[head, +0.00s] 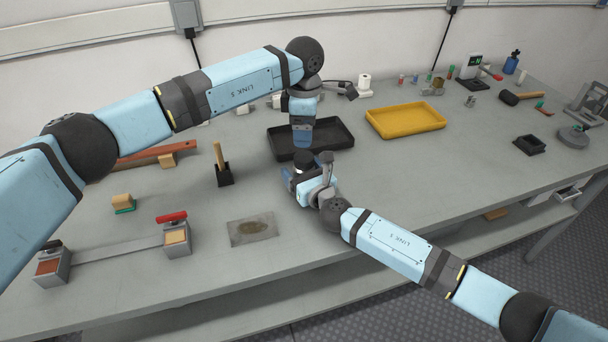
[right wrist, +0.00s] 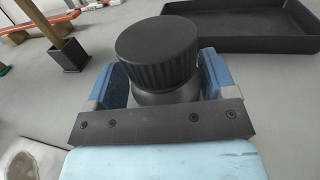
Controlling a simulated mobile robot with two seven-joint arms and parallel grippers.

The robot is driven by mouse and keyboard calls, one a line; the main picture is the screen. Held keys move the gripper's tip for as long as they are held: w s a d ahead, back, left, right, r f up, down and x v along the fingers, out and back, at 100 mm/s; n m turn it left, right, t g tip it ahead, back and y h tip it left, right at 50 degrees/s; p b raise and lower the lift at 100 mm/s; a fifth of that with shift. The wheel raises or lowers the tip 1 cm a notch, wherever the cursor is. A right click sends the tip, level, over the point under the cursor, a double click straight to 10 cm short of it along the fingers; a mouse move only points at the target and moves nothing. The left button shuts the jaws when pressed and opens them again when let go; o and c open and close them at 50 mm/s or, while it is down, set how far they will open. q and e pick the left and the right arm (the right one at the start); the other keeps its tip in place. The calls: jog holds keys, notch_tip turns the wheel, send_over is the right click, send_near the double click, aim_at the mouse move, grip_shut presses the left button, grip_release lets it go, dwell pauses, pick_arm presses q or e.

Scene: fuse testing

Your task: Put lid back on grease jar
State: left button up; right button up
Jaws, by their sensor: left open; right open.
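The grease jar is a grey jar (right wrist: 168,97) standing between the fingers of my right gripper (right wrist: 160,85) in the right wrist view. The black ribbed lid (right wrist: 158,50) sits on top of the jar and looks level; whether it is fully seated I cannot tell. In the head view the lid (head: 303,159) shows between the right gripper's fingers (head: 308,172). My right gripper is open, with a finger on each side of the jar. My left gripper (head: 303,143) points down above the lid, open and apparently empty; its fingertips are small and partly hidden.
A black tray (head: 338,139) lies just behind the jar, and a yellow tray (head: 405,131) farther right. A wooden-handled tool in a black holder (head: 224,176) stands to the left. A stained grey plate (head: 268,236) lies in front.

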aim_at(302, 157)
grip_shut()
pick_arm(q)
jog(key=n, duration=0.3)
jog(key=shift+n, duration=0.3)
jog(key=n, duration=0.4)
jog(key=shift+a, duration=0.15)
jog(key=n, duration=0.5)
jog(key=shift+s+n, duration=0.15)
jog(key=shift+n, duration=0.25)
jog(key=shift+f, duration=0.1)
jog(key=shift+a+f, duration=0.1)
jog(key=shift+f, duration=3.85)
